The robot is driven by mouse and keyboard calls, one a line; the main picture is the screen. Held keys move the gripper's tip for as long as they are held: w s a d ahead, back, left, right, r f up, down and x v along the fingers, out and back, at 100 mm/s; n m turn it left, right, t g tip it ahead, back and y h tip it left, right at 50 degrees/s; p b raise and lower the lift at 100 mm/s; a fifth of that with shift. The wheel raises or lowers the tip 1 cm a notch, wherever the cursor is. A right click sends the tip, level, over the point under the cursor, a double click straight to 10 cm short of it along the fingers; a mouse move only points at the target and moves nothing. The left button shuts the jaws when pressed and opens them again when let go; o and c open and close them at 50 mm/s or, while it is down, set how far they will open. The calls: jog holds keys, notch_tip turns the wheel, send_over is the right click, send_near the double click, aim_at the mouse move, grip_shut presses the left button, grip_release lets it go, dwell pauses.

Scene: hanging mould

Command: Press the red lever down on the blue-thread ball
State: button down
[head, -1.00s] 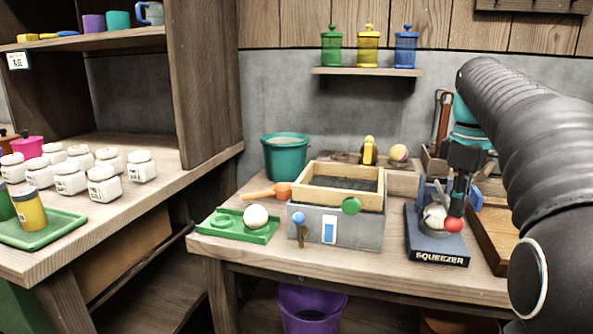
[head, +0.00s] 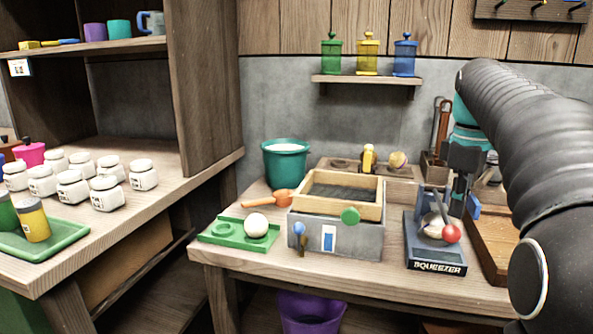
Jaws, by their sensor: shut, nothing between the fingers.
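The squeezer (head: 436,267) is a dark blue press at the right of the bench. Its grey lever slants down toward the front and ends in a red knob (head: 451,233). A pale ball (head: 431,224) sits in the press, partly hidden behind the lever; its thread colour cannot be made out. My gripper (head: 461,201) is shut and empty, just right of and behind the lever, above the knob's level. It appears apart from the knob; contact with the lever cannot be told. A white ball (head: 257,225) rests on a green tray (head: 222,238).
A grey box with a wooden frame (head: 360,208) stands left of the squeezer. A striped ball (head: 398,159) and a yellow figure (head: 369,158) stand behind. A teal bucket (head: 286,164) is at the back left. A wooden tray (head: 490,240) lies close on the right.

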jog(key=shift+r+b, duration=0.3)
jog(key=shift+r, duration=2.05)
